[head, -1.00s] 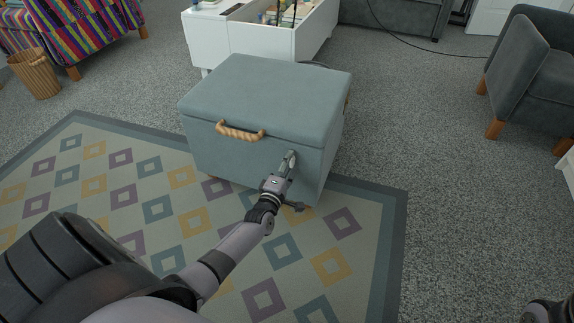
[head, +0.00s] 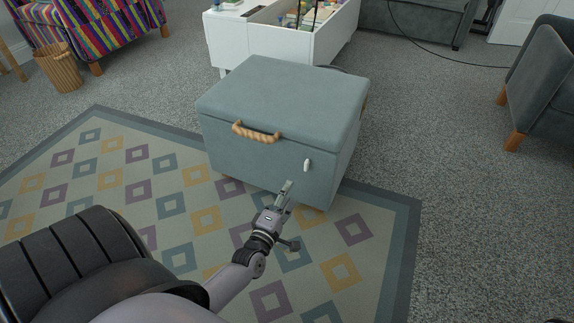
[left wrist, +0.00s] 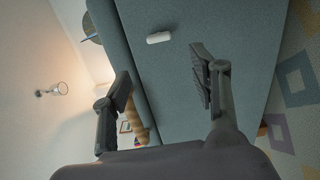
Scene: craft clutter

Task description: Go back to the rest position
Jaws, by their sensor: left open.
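My left gripper (head: 284,191) is in front of the blue-grey storage box, low and near its right front side. In the left wrist view its two fingers (left wrist: 163,85) are spread apart with nothing between them. The storage box (head: 262,150) stands with its lid closed and a rope handle (head: 256,132) on the lid's front edge. A small white piece (head: 307,165) is on the box's front face; it also shows beyond the fingers in the left wrist view (left wrist: 159,37). My right gripper cannot be made out in the head view.
A patterned rug (head: 407,230) lies under the box. A white cabinet (head: 232,42) with an open top full of items stands behind it. A grey armchair (head: 543,75) is at the right, a wicker basket (head: 60,71) at the far left. Carpet on the right is clear.

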